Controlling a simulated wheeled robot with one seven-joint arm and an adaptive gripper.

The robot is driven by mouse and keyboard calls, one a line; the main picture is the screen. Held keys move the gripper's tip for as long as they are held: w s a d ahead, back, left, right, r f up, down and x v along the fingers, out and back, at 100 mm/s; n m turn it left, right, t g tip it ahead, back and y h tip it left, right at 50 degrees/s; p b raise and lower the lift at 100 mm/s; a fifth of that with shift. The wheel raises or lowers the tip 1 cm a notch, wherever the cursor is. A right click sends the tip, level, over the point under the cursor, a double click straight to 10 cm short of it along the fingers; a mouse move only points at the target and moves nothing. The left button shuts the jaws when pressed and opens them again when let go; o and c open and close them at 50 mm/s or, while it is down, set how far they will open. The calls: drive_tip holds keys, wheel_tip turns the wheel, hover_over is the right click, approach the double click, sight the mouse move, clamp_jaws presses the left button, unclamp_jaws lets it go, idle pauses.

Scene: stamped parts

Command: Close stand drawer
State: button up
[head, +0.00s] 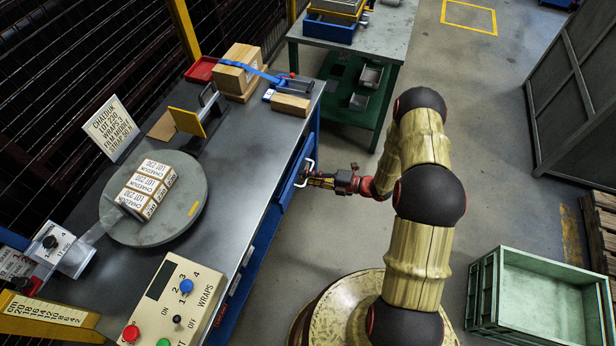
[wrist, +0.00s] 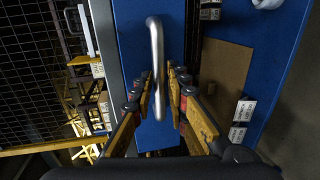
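The blue drawer front (head: 291,180) is on the right side of the grey-topped stand and seems to stand out a little past the top's edge. Its pale metal bar handle (head: 304,172) faces my gripper (head: 322,180). In the wrist view, the blue front (wrist: 133,30) fills the middle, and the handle (wrist: 155,45) runs up and down the picture. My gripper (wrist: 160,78) has its fingers apart, with the handle's bar between them in the picture. I see space beside the bar, and I cannot tell contact. The drawer's inside is hidden in the head view.
The stand top (head: 235,165) carries a turntable (head: 190,215) with labelled boxes and a control box (head: 178,300). A green table (head: 375,100) stands behind my gripper. A green crate (head: 540,300) is at the lower right.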

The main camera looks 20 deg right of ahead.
clamp_jaws()
idle(0.8)
